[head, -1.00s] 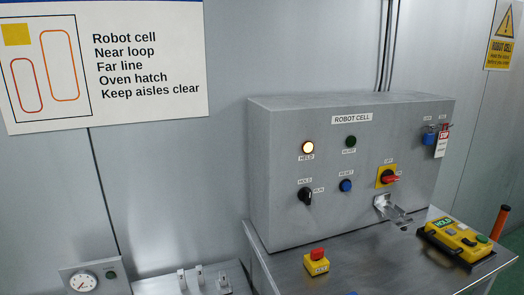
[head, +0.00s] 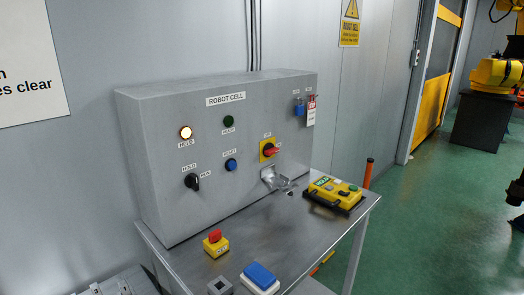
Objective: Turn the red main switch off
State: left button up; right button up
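The red main switch (head: 271,150) is a red rotary handle on a yellow plate. It sits on the front right of the grey control box labelled ROBOT CELL (head: 160,150). An "OFF" label appears above it and another small label to its right, partly hidden. The handle looks turned roughly sideways, pointing to the right. Neither of my grippers shows clearly in the head view.
On the metal table (head: 200,262) are a yellow pendant (head: 336,192), a yellow box with a red button (head: 215,243) and a blue-topped box (head: 260,277). Green floor (head: 430,215) lies open at right.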

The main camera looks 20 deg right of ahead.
aim_at(270, 149)
jog(key=l+u, duration=0.25)
jog(key=l, duration=0.5)
jog(key=k+l+u, duration=0.1)
jog(key=l+u, duration=0.15)
jog(key=l, duration=0.45)
